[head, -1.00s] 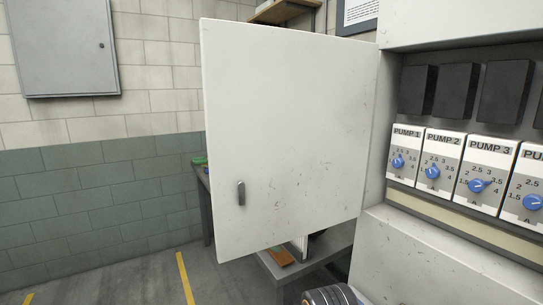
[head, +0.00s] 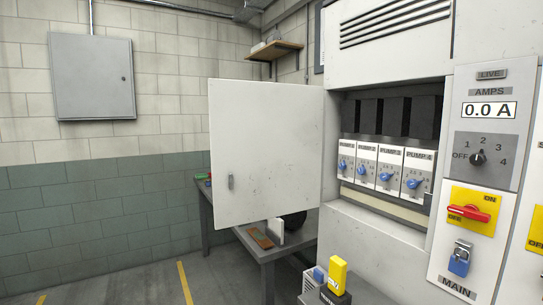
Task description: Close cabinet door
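The white cabinet door (head: 268,150) stands wide open, swung out to the left of the cabinet opening. Its small grey handle (head: 231,182) is near the lower left corner. The cabinet (head: 345,60) is open on the right and shows several pump dials (head: 387,172) with blue knobs inside, under dark blocks. My gripper is not in view, and nothing is seen touching the door.
A grey table (head: 262,254) stands behind and below the door, with small items on it. A yellow object (head: 337,274) is at the bottom, in front of the cabinet. A panel with a red switch (head: 473,208) is at right. Floor at lower left is clear.

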